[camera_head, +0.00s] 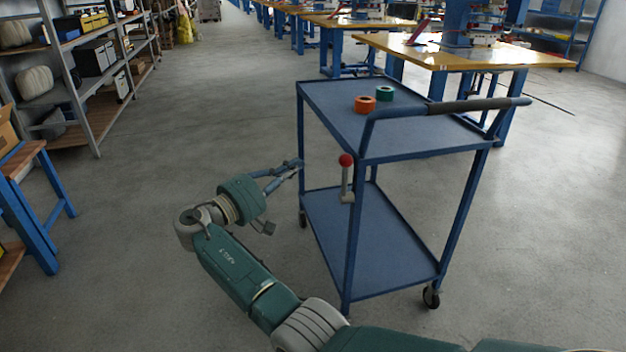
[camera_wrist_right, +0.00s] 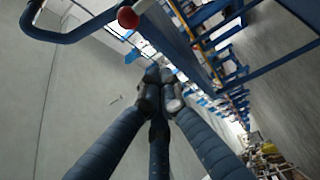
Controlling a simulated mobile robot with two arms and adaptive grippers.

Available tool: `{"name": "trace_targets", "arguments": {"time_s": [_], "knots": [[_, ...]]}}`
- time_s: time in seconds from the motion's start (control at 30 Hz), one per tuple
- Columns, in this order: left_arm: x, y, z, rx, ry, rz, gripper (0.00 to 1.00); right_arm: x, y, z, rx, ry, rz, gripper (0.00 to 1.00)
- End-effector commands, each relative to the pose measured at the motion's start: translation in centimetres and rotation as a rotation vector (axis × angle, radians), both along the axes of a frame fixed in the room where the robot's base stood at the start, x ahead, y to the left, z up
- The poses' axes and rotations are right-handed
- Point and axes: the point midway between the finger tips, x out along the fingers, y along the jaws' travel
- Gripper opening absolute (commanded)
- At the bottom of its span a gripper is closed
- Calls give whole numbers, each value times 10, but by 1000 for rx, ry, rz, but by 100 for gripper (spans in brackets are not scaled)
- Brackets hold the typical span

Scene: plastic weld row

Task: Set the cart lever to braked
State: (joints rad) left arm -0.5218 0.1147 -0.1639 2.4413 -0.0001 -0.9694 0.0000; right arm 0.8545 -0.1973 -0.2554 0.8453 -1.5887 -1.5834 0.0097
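The blue two-shelf cart (camera_head: 420,143) stands in the middle of the head view. Its lever (camera_head: 346,180) is a short grey rod with a red ball knob (camera_head: 345,160) at its upper end, on the near corner post below the top shelf. The red knob also shows at the top of the right wrist view (camera_wrist_right: 128,17). My right gripper (camera_head: 298,164) is left of the lever, apart from it, near the cart's far left post. Its fingers come together at the tips (camera_wrist_right: 160,85) with nothing seen between them. My left gripper is not in view.
An orange ring (camera_head: 365,104) and a green ring (camera_head: 385,93) lie on the cart's top shelf. The cart's handle (camera_head: 465,106) juts out to the right. Workbenches (camera_head: 470,55) stand behind and shelving (camera_head: 95,100) at left.

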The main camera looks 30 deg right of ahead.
Motion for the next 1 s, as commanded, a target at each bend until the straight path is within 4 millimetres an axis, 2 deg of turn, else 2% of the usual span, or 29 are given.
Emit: {"name": "trace_targets", "arguments": {"time_s": [0.13,0.27,0.63,1.0], "knots": [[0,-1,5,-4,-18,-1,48,-1,-5,10,-14,-23,-17,0],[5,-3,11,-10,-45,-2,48,3,-21,12,-14,-23,-18,0],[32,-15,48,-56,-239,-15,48,26,-98,19,-14,-21,-17,0],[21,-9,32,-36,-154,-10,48,-8,-93,12,-11,-20,-12,0]]}}
